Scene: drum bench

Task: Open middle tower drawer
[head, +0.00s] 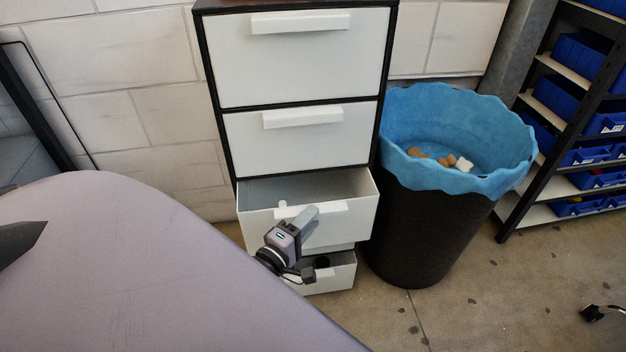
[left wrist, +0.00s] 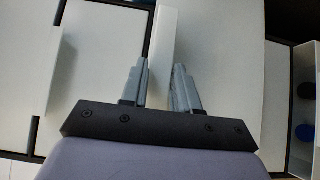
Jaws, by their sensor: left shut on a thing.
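The drawer tower (head: 203,70) has a black frame and white drawers with white bar handles. The two upper drawers in view, the top one (head: 300,70) and the second one (head: 300,145), are shut. The third drawer (head: 350,225) is pulled partly out, and its inside looks empty where visible. My left gripper (head: 302,214) is at this drawer's front, shut on its handle (head: 332,207). In the left wrist view the fingers (left wrist: 161,82) stand on both sides of the white handle (left wrist: 165,40). My right gripper is not in view.
The bottom drawer (head: 338,275) is also partly out below, with dark round things inside. A black bin with a blue liner (head: 430,140) stands close on the right. A shelf with blue boxes (head: 575,95) is farther right. A tiled wall (head: 110,60) is behind.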

